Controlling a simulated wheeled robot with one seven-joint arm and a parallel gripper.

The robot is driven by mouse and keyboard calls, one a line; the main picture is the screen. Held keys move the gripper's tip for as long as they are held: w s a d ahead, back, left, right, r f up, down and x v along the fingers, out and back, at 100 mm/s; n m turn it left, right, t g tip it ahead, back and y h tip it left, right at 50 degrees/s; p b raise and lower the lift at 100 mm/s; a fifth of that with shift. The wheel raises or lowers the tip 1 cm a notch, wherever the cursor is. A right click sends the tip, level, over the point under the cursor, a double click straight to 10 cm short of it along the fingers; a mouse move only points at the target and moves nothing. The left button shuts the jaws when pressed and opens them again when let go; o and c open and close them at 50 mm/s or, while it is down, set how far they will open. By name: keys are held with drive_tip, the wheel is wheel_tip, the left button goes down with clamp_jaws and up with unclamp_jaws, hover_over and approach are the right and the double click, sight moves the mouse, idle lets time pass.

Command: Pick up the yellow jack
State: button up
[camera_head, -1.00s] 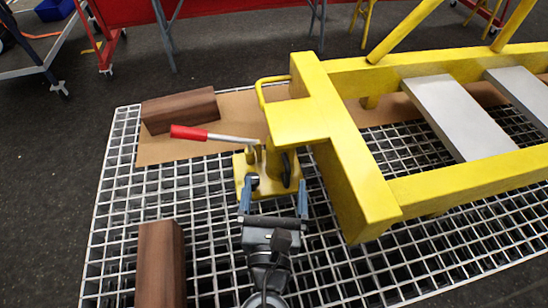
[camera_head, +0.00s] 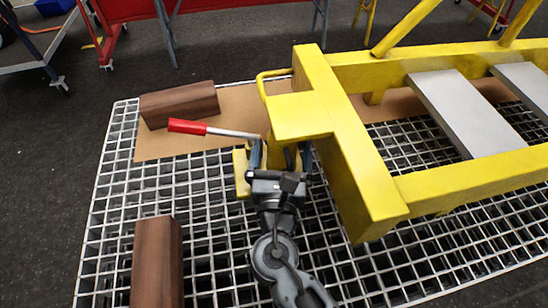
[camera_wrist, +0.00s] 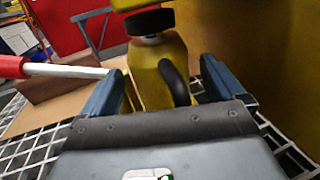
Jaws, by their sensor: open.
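The yellow jack (camera_head: 241,172) stands upright on the grating under the end of the yellow frame; its red-tipped handle (camera_head: 188,127) points left. In the head view my gripper (camera_head: 280,158) covers much of its body. In the wrist view the jack's body (camera_wrist: 158,75), with a black round top and a black curved handle, sits between the two blue fingers of my gripper (camera_wrist: 155,85). The fingers are open on either side, with a gap visible beside the body. The jack's base is mostly hidden.
The yellow frame (camera_head: 345,150) overhangs just above and right of the jack. Brown wooden blocks lie at the back left (camera_head: 180,104) and front left (camera_head: 157,262). A cardboard sheet (camera_head: 235,105) lies behind. The grating (camera_head: 120,190) is clear at left.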

drive_tip(key=shift+c, duration=0.2)
clamp_jaws()
drive_tip(key=shift+r, duration=0.3)
idle(0.6)
